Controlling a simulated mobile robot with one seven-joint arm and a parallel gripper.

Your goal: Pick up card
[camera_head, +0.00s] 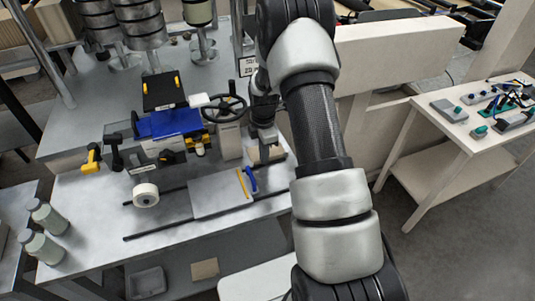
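Which thing is the card is not certain. A flat beige piece (275,153) lies on the grey work table, right at my gripper. My gripper (265,156) points down at the table's right rear part, beside the machine's handwheel. Its fingers are small and dark, and I cannot tell whether they are open or shut, or whether they touch the beige piece. Another flat tan piece (204,269) lies low below the table's front edge. A small white sign with dark print (247,66) stands upright behind my gripper.
The work table (90,215) carries a machine with a blue block (168,123), a black handwheel (224,108), a white roll (146,195) and a grey plate (215,194) with yellow and blue tools. Jars (47,217) stand left. A side table (470,125) stands right.

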